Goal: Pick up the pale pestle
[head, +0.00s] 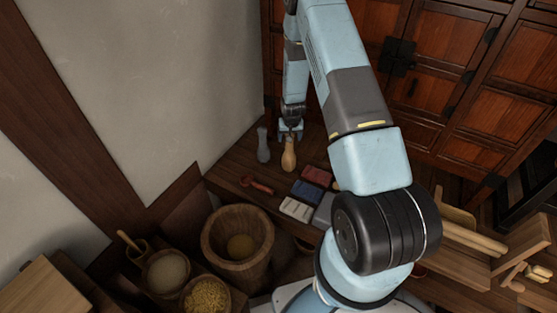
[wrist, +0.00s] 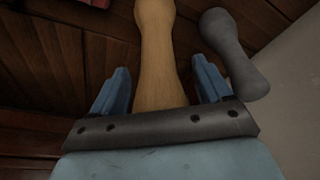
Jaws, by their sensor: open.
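The pale pestle (head: 289,156) is tan wood and stands upright on the dark wooden bench. In the wrist view the pale pestle (wrist: 157,45) runs between the two blue fingers of my gripper (wrist: 160,85), with a gap showing at each side. My gripper (head: 291,131) is open, at the pestle's upper end in the head view. A grey pestle (head: 263,146) stands just left of it; in the wrist view the grey pestle (wrist: 235,55) lies just outside the right finger. The pale pestle's top is hidden by my gripper.
A reddish scoop (head: 257,185) and blocks in red (head: 317,175), blue (head: 305,192) and white (head: 296,209) lie nearer on the bench. A large wooden mortar (head: 209,236) and grain bowls stand lower left. A plaster wall (head: 180,80) and cabinet (head: 450,70) close off the back.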

